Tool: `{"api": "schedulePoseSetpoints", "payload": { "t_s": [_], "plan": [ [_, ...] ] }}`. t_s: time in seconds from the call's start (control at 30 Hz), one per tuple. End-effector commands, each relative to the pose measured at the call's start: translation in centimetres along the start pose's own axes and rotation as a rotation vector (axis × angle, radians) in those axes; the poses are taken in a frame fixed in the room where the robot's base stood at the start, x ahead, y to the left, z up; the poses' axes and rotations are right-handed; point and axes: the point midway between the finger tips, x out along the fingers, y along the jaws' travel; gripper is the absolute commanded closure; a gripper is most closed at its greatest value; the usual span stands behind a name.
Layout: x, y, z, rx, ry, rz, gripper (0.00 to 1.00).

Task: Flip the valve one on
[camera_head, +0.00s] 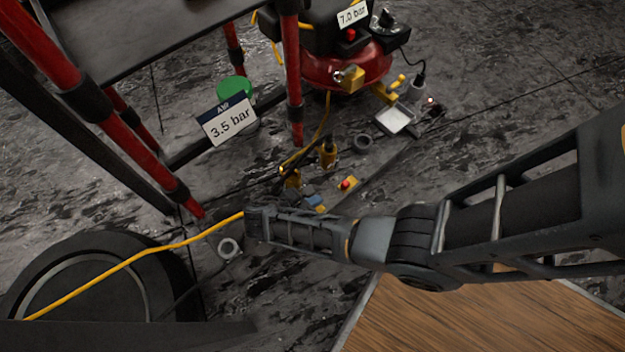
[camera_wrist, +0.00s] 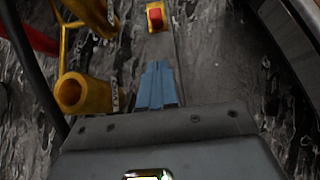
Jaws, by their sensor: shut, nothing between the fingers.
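Two yellow cylindrical fittings stand on the floor in the head view, one farther back (camera_head: 328,153) and one nearer (camera_head: 292,178). In the wrist view they show at the left, the nearer one (camera_wrist: 82,93) with its round open end toward me and the other (camera_wrist: 92,15) at the top edge. Both have small labels that I cannot read, so I cannot tell which is valve one. My gripper (camera_wrist: 157,72) has its blue fingers shut and empty, to the right of the nearer fitting and apart from it. It also shows in the head view (camera_head: 316,200), partly hidden by my arm.
A red button on a yellow box (camera_wrist: 156,17) lies ahead of the fingers. A red compressor (camera_head: 345,70) marked 7.0 bar stands behind. A sign reading 3.5 bar (camera_head: 228,118) and a red-legged frame (camera_head: 293,80) are at the left.

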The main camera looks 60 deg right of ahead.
Motion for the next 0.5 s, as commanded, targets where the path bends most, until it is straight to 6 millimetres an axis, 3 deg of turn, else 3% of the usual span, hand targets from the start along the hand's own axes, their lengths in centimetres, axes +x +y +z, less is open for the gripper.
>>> {"api": "schedulePoseSetpoints", "payload": {
  "t_s": [0.03, 0.3, 0.5],
  "plan": [
    [1.4, -0.1, -0.4, 0.002, 0.000, -0.004, 1.00],
    [6.7, -0.1, -0.4, 0.002, 0.001, -0.003, 1.00],
    [8.6, -0.1, 1.6, 0.003, 0.002, -0.002, 1.00]
  ]
}}
